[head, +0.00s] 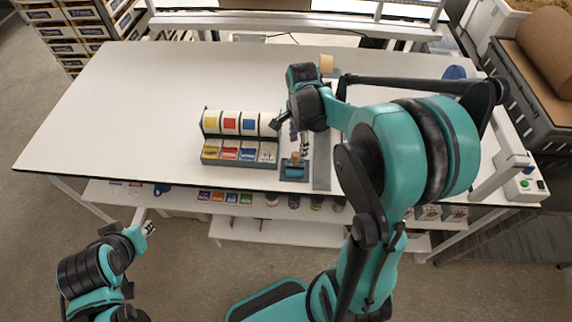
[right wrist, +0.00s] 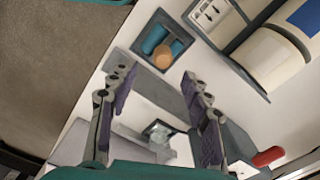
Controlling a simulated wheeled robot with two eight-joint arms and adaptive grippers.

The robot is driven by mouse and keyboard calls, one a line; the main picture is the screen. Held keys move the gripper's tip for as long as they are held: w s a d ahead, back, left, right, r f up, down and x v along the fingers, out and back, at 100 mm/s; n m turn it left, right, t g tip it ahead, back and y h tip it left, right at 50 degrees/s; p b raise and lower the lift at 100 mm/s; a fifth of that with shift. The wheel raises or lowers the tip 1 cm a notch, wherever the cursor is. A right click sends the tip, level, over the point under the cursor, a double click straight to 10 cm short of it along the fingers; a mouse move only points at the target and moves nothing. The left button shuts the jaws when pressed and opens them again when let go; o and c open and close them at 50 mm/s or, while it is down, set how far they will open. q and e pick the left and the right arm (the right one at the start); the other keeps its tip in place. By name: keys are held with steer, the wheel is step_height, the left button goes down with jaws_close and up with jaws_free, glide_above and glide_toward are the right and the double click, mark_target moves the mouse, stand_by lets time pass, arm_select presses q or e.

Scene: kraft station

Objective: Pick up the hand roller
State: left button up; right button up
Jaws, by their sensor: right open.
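The hand roller seems to be the blue piece with a round wooden handle end (head: 294,160) in a small blue-grey tray (head: 295,177) on the white table. In the right wrist view the roller (right wrist: 162,54) lies in its dark square tray, ahead of the fingertips. My right gripper (head: 292,138) is just beyond the tray, above the table, partly covered by my own arm. In the right wrist view the right gripper (right wrist: 156,80) has its fingers spread with nothing between them. My left gripper (head: 147,229) is off the table's front edge; its jaws are too small to judge.
A rack with colored cards and white rolls (head: 240,124) stands left of the tray. A grey strip (head: 321,172) lies right of it. A red handle (right wrist: 267,157) shows in the right wrist view. The left half of the white table (head: 120,110) is clear.

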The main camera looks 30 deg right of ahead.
mark_target(296, 154)
steer(key=f, duration=0.4)
steer(key=f+b, duration=0.1)
steer(key=f, duration=0.1)
steer(key=shift+w+a, duration=0.25)
steer(key=shift+d+f, duration=0.1)
steer(key=shift+f, duration=0.25)
jaws_close()
